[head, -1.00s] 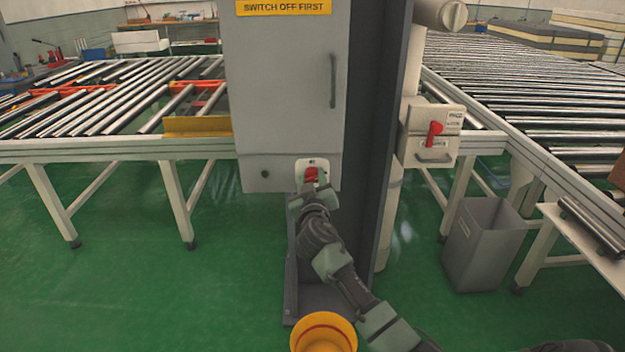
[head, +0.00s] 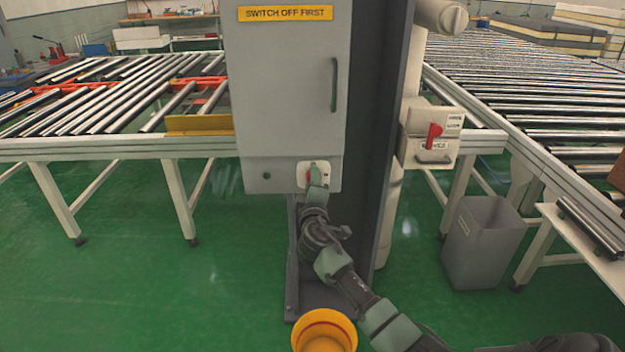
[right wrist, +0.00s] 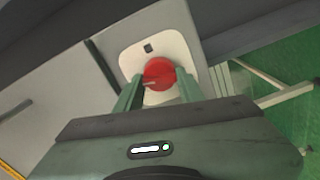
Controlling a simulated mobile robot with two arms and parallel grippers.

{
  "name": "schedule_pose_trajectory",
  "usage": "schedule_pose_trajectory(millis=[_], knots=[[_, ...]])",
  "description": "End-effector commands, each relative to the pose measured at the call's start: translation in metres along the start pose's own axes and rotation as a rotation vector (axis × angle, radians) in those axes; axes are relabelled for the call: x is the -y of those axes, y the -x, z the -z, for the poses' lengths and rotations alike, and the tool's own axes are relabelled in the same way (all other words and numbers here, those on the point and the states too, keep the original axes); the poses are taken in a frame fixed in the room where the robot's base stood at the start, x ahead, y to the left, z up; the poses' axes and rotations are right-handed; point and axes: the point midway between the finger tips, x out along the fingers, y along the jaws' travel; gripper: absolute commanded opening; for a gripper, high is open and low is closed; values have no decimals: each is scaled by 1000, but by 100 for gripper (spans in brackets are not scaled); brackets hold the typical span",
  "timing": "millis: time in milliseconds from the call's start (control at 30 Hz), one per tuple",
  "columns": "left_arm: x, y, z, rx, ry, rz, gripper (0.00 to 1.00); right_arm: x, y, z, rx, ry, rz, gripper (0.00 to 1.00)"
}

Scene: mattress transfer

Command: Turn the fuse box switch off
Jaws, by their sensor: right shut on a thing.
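The grey fuse box (head: 285,90) carries a yellow "SWITCH OFF FIRST" label (head: 285,13) and a dark vertical handle. At its lower right edge is a pale switch plate (head: 303,170) with a red rotary switch (head: 310,174). My right gripper (head: 314,177) reaches it from below and covers part of it. In the right wrist view, the green fingers of my right gripper (right wrist: 158,82) are shut on the red switch (right wrist: 160,72), one on each side. The plate (right wrist: 180,47) shows around it. My left gripper is not in view.
A dark column (head: 375,130) stands right of the box. A smaller box (head: 430,150) with a red lever is beyond it. Roller conveyors (head: 530,95) lie on both sides. A grey bin (head: 482,240) and a yellow round object (head: 324,330) stand below.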

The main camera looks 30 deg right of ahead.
Motion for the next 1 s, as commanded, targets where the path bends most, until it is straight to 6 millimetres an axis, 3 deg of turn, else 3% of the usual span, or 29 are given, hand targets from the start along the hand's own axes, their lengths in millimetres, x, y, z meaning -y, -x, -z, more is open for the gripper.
schedule_pose_trajectory(millis=[400, 1000], knots=[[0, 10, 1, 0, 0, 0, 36, 3, 0, -1, 1, 226, 4, 0], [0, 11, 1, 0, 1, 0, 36, 4, 1, -1, 1, 272, 5, 0]])
